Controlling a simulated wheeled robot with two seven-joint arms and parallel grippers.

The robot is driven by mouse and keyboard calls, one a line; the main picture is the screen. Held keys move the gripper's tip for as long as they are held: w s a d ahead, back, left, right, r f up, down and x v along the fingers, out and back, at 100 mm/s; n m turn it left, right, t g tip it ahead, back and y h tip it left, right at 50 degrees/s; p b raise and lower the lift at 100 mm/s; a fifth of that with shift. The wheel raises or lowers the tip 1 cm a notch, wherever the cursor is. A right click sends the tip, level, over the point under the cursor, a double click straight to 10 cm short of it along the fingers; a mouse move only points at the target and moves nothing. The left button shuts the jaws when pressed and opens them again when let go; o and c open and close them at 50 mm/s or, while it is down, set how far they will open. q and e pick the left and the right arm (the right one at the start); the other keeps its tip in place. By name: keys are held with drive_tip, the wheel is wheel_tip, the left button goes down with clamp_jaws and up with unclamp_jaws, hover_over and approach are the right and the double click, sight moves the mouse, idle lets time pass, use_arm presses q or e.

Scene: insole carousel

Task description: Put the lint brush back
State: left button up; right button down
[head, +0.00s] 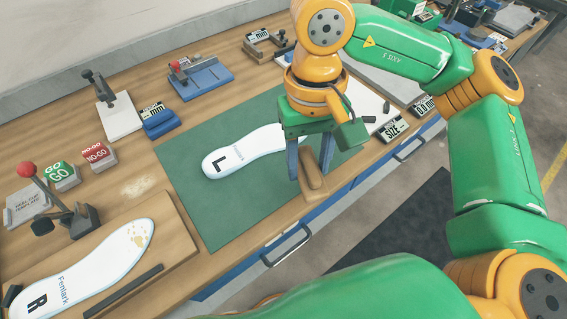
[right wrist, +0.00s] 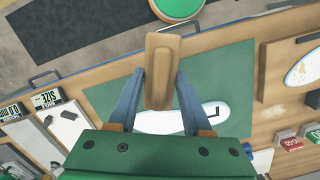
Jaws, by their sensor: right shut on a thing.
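The lint brush (head: 313,187) is a brown wooden block. My right gripper (head: 308,176) is shut on it, over the front edge of the green mat (head: 215,222). In the right wrist view the brush (right wrist: 162,62) stands between the two blue-grey fingers (right wrist: 158,92). Its underside is hidden, and I cannot tell whether it touches the bench. A white insole marked L (head: 240,153) lies on the mat behind the gripper, partly hidden by it. My left gripper is not in view.
A white insole marked R (head: 95,262) lies on a wooden board (head: 180,245) at left. GO (head: 61,176) and NO-GO (head: 98,156) blocks, a red-knobbed lever tool (head: 70,215) and gauges line the back. A size display (head: 392,128) stands right. The mat's front left is clear.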

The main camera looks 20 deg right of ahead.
drive_tip(key=p, duration=0.1)
hover_over(286, 181)
drive_tip(key=f, duration=0.6)
drive_tip(key=shift+w, duration=0.2)
wheel_tip(286, 181, down, 3)
drive_tip(key=shift+r+p, duration=0.15)
drive_tip(key=shift+p, duration=0.75)
drive_tip(key=shift+d+f, duration=0.1)
drive_tip(key=shift+f, duration=0.2)
drive_tip(key=shift+f+b, duration=0.25)
drive_tip(key=shift+b, duration=0.2)
drive_tip(key=shift+c, duration=1.7)
unclamp_jaws()
drive_tip(key=shift+r, duration=0.1)
drive_tip(key=shift+r+p, duration=0.2)
drive_tip(key=shift+p, duration=0.1)
drive_tip(key=shift+w+r, duration=0.1)
drive_tip(key=shift+r, duration=0.2)
use_arm(q)
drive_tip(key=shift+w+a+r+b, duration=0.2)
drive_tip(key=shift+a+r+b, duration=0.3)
drive_tip(key=shift+b, duration=0.6)
use_arm(e)
wheel_tip(286, 181, up, 11)
drive_tip(key=w, duration=0.1)
drive_tip(key=shift+r, duration=0.15)
